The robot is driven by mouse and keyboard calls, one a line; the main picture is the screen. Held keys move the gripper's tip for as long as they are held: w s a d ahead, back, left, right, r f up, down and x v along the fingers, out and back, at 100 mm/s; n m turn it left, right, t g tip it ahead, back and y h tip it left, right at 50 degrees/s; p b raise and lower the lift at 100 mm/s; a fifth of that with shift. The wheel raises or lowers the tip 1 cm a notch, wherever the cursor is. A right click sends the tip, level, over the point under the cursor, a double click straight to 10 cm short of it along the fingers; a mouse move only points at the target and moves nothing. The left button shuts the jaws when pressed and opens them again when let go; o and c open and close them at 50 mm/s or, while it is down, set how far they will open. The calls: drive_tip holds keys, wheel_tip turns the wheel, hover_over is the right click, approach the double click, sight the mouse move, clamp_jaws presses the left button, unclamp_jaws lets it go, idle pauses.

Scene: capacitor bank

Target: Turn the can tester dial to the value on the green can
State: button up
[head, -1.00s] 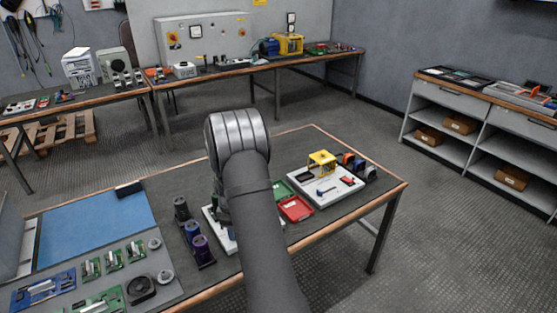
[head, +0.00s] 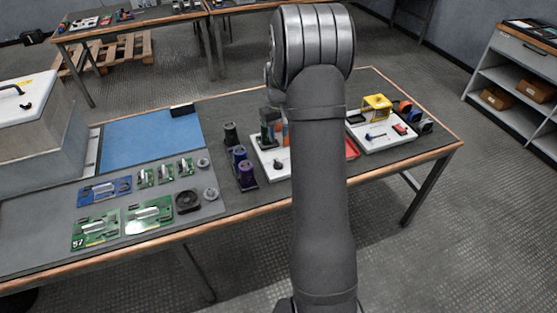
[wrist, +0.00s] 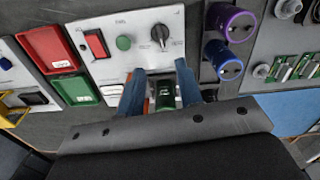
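The can tester is a white panel (wrist: 140,62) with a black pointer dial (wrist: 160,36), a green button and a red switch. It also shows in the head view (head: 266,170), partly behind my arm. A dark green can (wrist: 165,92) stands at the panel's near edge in the wrist view; its value is not readable. My gripper (wrist: 160,66) has its two blue fingers apart, one on each side of the can's outline, with bare panel between the tips. The tips are short of the dial. In the head view my arm hides most of the gripper.
A purple can (wrist: 232,22) and a blue-purple can (wrist: 223,60) stand beside the tester, with a black can (head: 231,134) behind them. Red (wrist: 48,48) and green (wrist: 77,92) trays lie on the other side. Circuit boards (head: 148,216) lie on the mat at left.

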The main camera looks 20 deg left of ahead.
sight(278, 163)
wheel_tip(278, 163, down, 13)
drive_tip(key=shift+f, duration=0.1)
idle(0.3)
clamp_jaws()
